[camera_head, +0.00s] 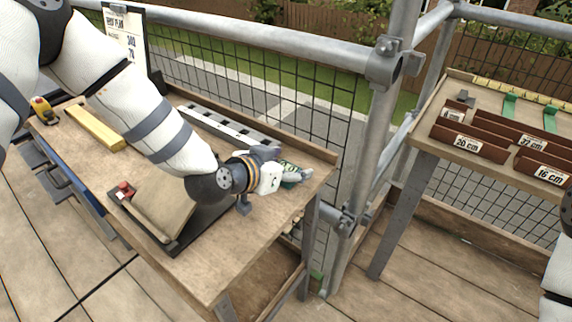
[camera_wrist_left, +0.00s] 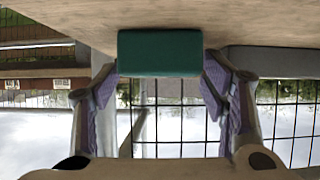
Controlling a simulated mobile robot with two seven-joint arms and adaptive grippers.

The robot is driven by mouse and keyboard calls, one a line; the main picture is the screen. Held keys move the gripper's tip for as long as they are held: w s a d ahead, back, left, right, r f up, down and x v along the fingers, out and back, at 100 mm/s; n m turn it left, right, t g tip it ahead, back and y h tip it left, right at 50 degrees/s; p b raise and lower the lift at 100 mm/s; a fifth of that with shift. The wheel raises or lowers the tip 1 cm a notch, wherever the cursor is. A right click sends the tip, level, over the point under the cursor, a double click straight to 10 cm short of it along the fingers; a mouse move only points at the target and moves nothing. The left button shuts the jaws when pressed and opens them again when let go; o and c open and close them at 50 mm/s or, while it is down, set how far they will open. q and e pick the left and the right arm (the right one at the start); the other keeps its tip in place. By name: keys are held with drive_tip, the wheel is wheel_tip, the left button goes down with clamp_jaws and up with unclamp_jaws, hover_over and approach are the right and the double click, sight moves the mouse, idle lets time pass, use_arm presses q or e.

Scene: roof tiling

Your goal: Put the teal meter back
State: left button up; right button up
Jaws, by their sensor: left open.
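The teal meter (camera_wrist_left: 160,53) shows in the left wrist view as a dark green block against the wooden bench top (camera_wrist_left: 260,20). My left gripper (camera_wrist_left: 161,80) has its fingers apart, one at each side of the meter; I cannot tell whether they touch it. In the head view the left gripper (camera_head: 296,174) is low over the right end of the bench (camera_head: 240,240), and only a bit of teal (camera_head: 290,184) shows beside it. The rest of the meter is hidden by the gripper. My right gripper is out of the picture; only part of that arm shows at the right edge.
A dark-based board tool (camera_head: 172,246), a yellow bar (camera_head: 95,127) and a grey slotted rail (camera_head: 215,122) are on the bench. Scaffold poles (camera_head: 378,130) and mesh stand behind. Brown labelled trays (camera_head: 470,143) sit on the right table. The bench's front right corner is clear.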

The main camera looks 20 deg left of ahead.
use_arm(q)
drive_tip(key=shift+r, duration=0.3)
drive_tip(key=v, duration=0.2)
drive_tip(key=p+v, duration=0.1)
drive_tip(key=v, duration=0.2)
drive_tip(key=shift+s+r, duration=0.1)
drive_tip(key=shift+r, duration=0.3)
drive_tip(key=v, duration=0.6)
drive_tip(key=shift+s+a+f, duration=0.1)
drive_tip(key=shift+s+f, duration=0.2)
drive_tip(key=shift+s, duration=0.05)
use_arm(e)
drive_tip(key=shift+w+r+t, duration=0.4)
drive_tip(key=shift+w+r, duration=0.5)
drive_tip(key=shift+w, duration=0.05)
